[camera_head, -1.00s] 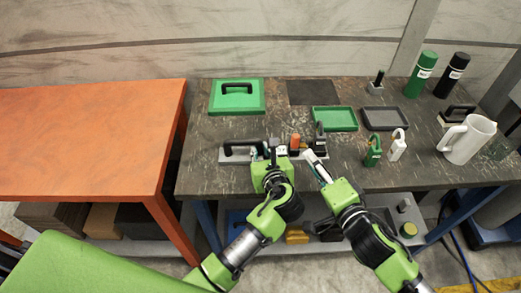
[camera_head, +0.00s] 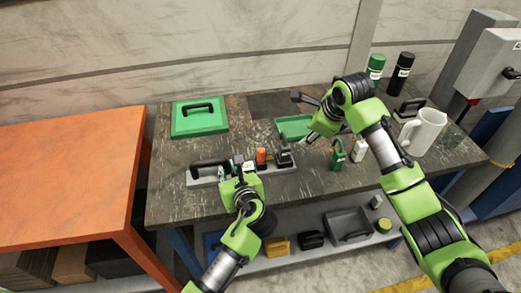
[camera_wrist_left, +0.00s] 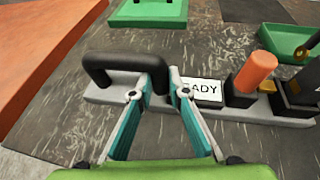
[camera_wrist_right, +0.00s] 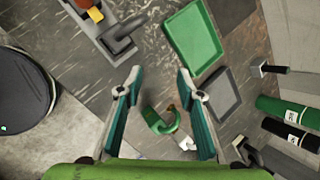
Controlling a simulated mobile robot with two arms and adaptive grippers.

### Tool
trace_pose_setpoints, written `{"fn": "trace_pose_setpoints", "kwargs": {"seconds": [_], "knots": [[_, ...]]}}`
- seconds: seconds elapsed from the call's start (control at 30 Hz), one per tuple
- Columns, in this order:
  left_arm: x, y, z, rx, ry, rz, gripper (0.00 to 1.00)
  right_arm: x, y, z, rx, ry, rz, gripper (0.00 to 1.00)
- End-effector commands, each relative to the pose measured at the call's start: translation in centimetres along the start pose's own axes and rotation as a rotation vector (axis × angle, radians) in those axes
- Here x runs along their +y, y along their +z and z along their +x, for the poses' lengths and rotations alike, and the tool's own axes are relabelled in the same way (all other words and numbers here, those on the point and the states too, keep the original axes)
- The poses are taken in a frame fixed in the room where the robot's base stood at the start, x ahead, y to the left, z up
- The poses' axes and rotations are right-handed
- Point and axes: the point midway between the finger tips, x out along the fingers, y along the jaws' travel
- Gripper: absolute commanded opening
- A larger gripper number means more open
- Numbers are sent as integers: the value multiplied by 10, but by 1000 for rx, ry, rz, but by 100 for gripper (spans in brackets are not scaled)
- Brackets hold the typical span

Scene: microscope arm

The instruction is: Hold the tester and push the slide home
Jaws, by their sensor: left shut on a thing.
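The tester (camera_head: 205,181) is a grey bar on the bench with a black arched handle, a white label, an orange block (camera_wrist_left: 258,70) and a dark piece at its right end (camera_head: 284,158). The label (camera_wrist_left: 208,90) reads "ADY", its start hidden by a finger. My left gripper (camera_wrist_left: 157,88) is shut on the right leg of the black handle (camera_wrist_left: 105,62). My right gripper (camera_wrist_right: 160,80) is open and empty, apart from the tester, above the bench near the green tray. I cannot tell which part is the slide or how far in it sits.
A green tray (camera_wrist_right: 192,40) and a grey tray (camera_wrist_right: 220,95) lie near my right gripper. A green padlock-shaped piece (camera_head: 337,157) and a white one (camera_head: 359,151) stand nearby. A white jug (camera_head: 424,132) is at the right. A green lidded box (camera_head: 199,118) is behind the tester.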

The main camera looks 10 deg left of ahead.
Motion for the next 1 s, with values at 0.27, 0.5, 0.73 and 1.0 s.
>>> {"fn": "trace_pose_setpoints", "kwargs": {"seconds": [0.27, 0.5, 0.73, 1.0], "knots": [[-1, 0, 0, 0, -2, 0, 0, 49, 82, -55, -39, 321, 41, 34], [0, 0, 0, 0, -1, -1, 0, 64, 97, -56, -43, 372, 22, 34], [-1, 0, 0, 0, -2, -1, 0, 80, 98, -17, -41, 372, 23, 34], [-1, 0, 0, 0, -2, 0, 0, 97, 101, 29, -43, 370, 22, 34]]}}
